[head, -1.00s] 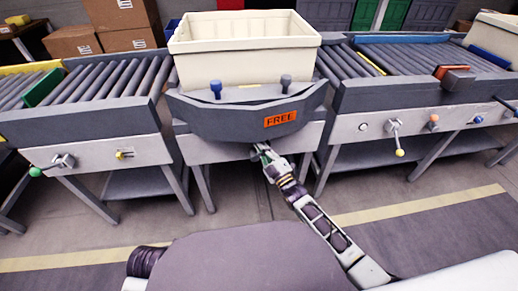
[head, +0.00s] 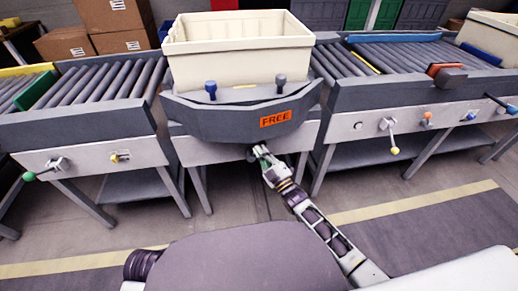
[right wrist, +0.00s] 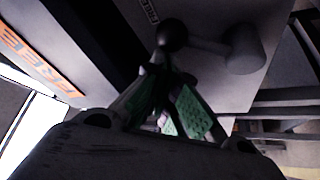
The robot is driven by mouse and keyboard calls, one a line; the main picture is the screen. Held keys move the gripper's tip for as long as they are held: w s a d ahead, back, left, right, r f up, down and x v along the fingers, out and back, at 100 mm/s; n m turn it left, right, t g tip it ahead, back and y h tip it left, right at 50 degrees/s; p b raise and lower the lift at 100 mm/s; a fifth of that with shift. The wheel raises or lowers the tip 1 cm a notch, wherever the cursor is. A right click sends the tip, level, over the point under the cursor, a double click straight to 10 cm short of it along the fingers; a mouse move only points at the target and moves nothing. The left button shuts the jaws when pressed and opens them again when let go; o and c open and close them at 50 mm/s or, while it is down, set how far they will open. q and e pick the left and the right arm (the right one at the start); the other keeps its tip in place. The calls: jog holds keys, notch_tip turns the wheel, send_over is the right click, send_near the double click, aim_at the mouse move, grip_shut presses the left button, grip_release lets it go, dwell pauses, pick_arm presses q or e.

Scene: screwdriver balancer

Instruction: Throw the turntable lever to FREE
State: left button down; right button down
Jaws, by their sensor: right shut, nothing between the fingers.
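The turntable (head: 225,122) stands in the middle of the head view, with an orange FREE sign (head: 275,118) on its front. The turntable lever (right wrist: 205,43) shows in the right wrist view, with a dark ball knob (right wrist: 172,34) and a thick round hub (right wrist: 246,50). A FREE label (right wrist: 150,10) is on the panel beside the knob. My right gripper (head: 256,152) is below the turntable's front edge. In the right wrist view, it (right wrist: 168,78) is shut and empty, its green-padded fingers close to the knob; I cannot tell whether they touch. My left gripper is not in view.
A cream bin (head: 240,55) sits on the turntable. Roller conveyors stand at the left (head: 85,95) and right (head: 400,65). The right conveyor has a yellow-tipped lever (head: 393,140), the left one a green-tipped lever (head: 42,170). The floor in front is clear.

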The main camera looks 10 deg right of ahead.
jog(key=v, duration=1)
dwell(0.9)
